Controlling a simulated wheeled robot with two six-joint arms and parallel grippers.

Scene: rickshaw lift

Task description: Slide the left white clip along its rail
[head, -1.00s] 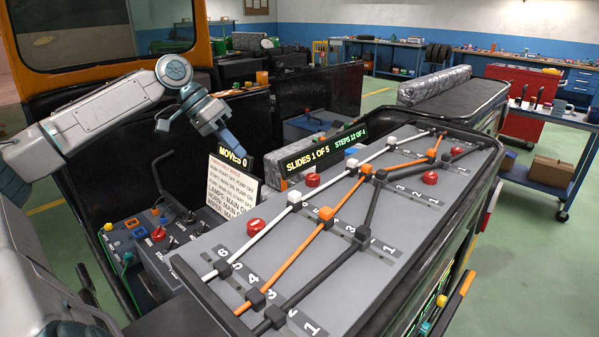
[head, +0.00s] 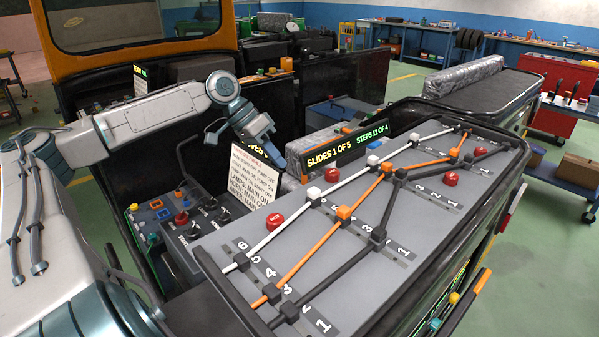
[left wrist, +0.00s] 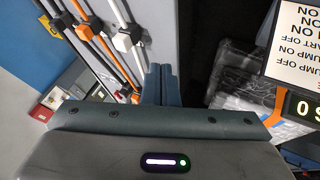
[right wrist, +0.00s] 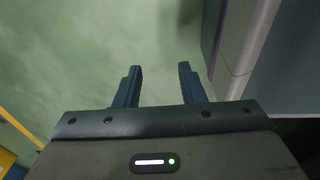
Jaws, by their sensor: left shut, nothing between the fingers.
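The white rail (head: 277,230) runs along the sloping grey panel. The left white clip (head: 313,194) is a small white block on it, left of its middle. Another white clip (head: 414,137) sits near the far end. My left gripper (head: 278,163) is shut and empty, pointing down above the panel's back edge, behind and to the left of the left white clip, apart from it. The left wrist view shows its closed fingers (left wrist: 161,80) and a white clip (left wrist: 122,41) on a rail beyond them. My right gripper (right wrist: 160,70) is open and empty above green floor.
An orange rail (head: 310,243) and a dark rail (head: 335,274) run beside the white one, with joints and clips. Red knobs (head: 275,221) stand on the panel. A lit sign (head: 335,155) stands along its back edge, and a white notice (head: 255,175) hangs left of it.

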